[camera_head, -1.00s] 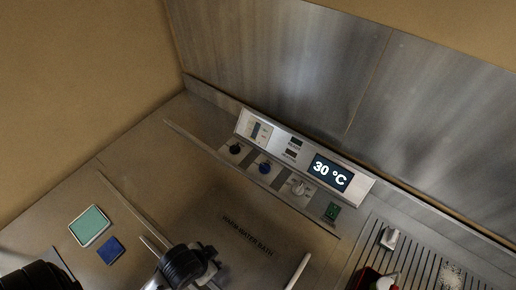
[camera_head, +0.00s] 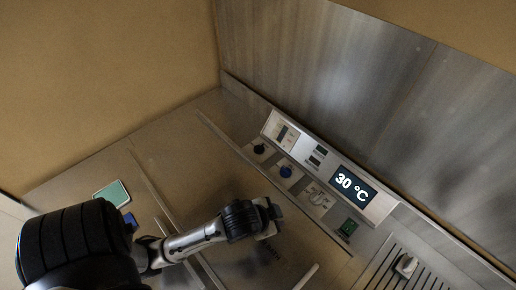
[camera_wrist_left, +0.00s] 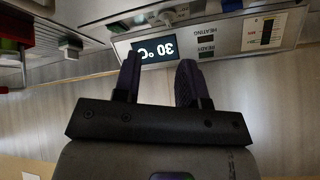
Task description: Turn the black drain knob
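The black drain knob (camera_head: 259,148) is at the left end of the knob row on the sloped control panel (camera_head: 382,205), left of a blue knob (camera_head: 286,171) in the head view. My left gripper (camera_head: 271,214) is over the bath lid, in front of the panel and apart from the black knob. In the left wrist view its two dark fingers (camera_wrist_left: 159,80) are spread with nothing between them, below the upside-down display (camera_wrist_left: 160,48). I cannot make out the black knob in that view. My right gripper is not in view.
A pale metal knob (camera_head: 317,197) and a green switch (camera_head: 348,228) continue the row to the right. A green pad (camera_head: 112,193) lies at the left.

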